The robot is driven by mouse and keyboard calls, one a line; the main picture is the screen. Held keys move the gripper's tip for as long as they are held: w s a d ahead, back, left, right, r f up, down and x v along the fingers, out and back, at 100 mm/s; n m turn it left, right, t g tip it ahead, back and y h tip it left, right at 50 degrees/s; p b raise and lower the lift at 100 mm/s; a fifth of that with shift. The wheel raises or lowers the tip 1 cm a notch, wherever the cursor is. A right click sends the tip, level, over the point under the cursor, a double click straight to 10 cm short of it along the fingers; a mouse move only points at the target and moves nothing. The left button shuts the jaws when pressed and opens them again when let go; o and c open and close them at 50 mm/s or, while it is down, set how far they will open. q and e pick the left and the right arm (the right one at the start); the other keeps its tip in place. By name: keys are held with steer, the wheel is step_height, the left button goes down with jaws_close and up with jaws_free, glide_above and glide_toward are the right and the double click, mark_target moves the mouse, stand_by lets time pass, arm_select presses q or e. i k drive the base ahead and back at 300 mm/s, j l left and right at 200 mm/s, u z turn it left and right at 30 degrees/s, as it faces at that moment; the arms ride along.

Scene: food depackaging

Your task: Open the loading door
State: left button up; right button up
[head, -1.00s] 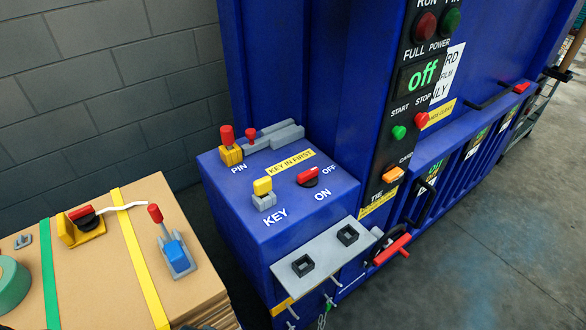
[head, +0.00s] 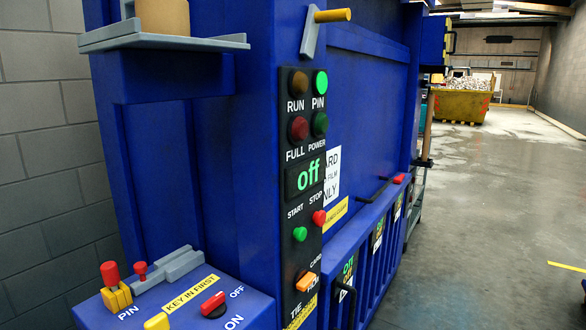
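The machine is a tall blue baler with a ribbed lower front panel (head: 378,262) that carries black bar handles (head: 372,191) and a red-ended part (head: 399,179). I cannot tell for sure which panel is the loading door. A flat blue panel (head: 365,110) stands above the ribbed one, and no gap shows at either. A grey lever with a yellow grip (head: 333,15) is on the upper front. The black control strip (head: 286,170) has a lit green PIN lamp (head: 320,83) and a display reading "off" (head: 308,176). Neither gripper is in view.
The key box (head: 252,290) at lower left holds a red pin (head: 110,273), a red switch (head: 213,304) and a yellow key top (head: 157,321). A grey shelf (head: 165,38) juts out at upper left. Concrete floor (head: 480,220) is clear on the right. A yellow skip (head: 461,104) stands far back.

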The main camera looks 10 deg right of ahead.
mark_target(367, 71)
steer(key=i+l, duration=0.2)
steer(key=l, duration=0.2)
steer(key=i+l+z, duration=0.1)
steer(key=l, duration=0.25)
steer(key=i+l, duration=0.25)
steer(key=i+l+z, duration=0.1)
steer(key=l, duration=0.35)
steer(key=i+l, duration=0.05)
steer(key=i, duration=0.05)
